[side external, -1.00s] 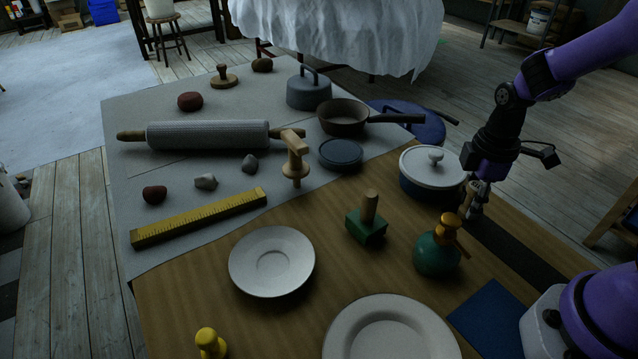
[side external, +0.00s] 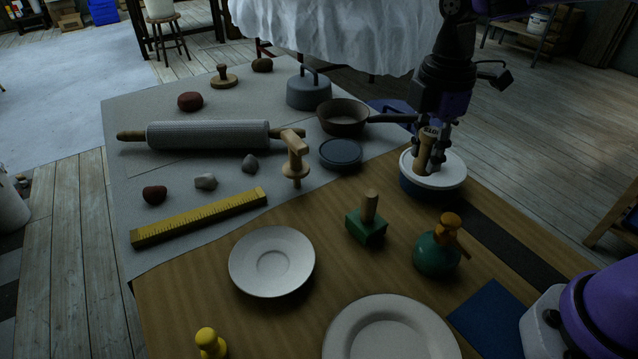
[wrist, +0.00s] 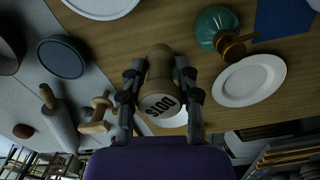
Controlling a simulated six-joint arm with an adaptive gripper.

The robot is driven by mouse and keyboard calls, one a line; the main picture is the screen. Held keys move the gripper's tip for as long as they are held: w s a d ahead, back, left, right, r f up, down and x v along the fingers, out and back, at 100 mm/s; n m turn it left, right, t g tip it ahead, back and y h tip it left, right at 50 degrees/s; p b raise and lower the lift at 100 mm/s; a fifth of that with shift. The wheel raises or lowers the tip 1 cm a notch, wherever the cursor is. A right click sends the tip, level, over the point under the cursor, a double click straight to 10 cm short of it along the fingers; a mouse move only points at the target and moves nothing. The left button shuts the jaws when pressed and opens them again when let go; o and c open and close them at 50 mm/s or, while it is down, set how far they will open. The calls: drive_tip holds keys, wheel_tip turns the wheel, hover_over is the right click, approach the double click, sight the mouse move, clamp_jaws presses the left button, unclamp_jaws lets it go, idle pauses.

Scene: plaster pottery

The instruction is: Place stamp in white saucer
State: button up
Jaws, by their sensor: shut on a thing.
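My gripper (side external: 436,150) is shut on a light-brown wooden stamp (side external: 425,155) with dark lettering on one end. The held stamp appears tilted and is in front of the white-lidded pot in the side view. In the wrist view the stamp (wrist: 160,75) sits between the fingers (wrist: 160,105), its lettered face towards the camera. The white saucer (side external: 293,275) lies empty on the wooden table, left of and nearer the camera than my gripper. In the wrist view the saucer (wrist: 174,121) is mostly hidden behind the stamp.
The white-lidded pot (side external: 413,185) appears below my gripper. A green block with a wooden handle (side external: 366,229) and a green bottle (side external: 436,255) stand between pot and saucer or plate. A larger white plate (side external: 345,335) lies at the front. A wooden handled tool (side external: 296,165) stands behind the saucer.

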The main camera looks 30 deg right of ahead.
drive_tip(key=s+a+n, duration=0.3)
drive_tip(key=a+n, duration=0.3)
drive_tip(key=a, duration=0.8)
drive_tip(key=s+a+n, duration=0.4)
drive_tip(key=a+n, duration=0.1)
drive_tip(key=a, duration=0.9)
hover_over(273, 265)
drive_tip(key=shift+n, duration=0.3)
wheel_tip(273, 265, down, 6)
drive_tip(key=shift+s+f, duration=0.1)
drive_tip(key=shift+s, duration=0.05)
drive_tip(key=shift+f, duration=2.05)
drive_tip(key=o, duration=1)
drive_tip(key=shift+f, duration=0.15)
